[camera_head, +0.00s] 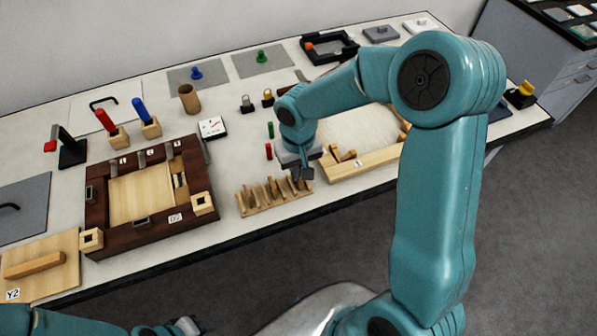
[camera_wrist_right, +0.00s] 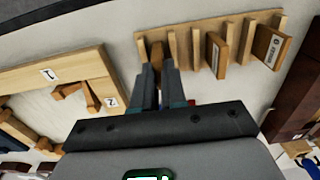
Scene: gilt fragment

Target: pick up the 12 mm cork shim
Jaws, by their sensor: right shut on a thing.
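A light wooden slotted rack (camera_head: 262,208) stands at the table's front edge, with several thin shims upright in it. It also shows at the top of the right wrist view (camera_wrist_right: 222,70). My right gripper (camera_head: 302,173) is at the rack's right end in the head view. In the wrist view its fingers (camera_wrist_right: 158,80) are shut on a thin brown shim (camera_wrist_right: 157,52) at the rack's end slot. Its label is hidden, so its thickness cannot be read. Two other brown shims (camera_wrist_right: 216,55) (camera_wrist_right: 270,48) stand in the rack. My left arm shows at the bottom left edge, its fingertips unseen.
A wooden tray (camera_head: 345,168) with a pale bed and small wedges lies right of the rack. A dark wooden frame (camera_head: 110,240) lies left. Small red (camera_head: 268,151) and green (camera_head: 270,130) pieces stand behind the rack. The floor lies open in front.

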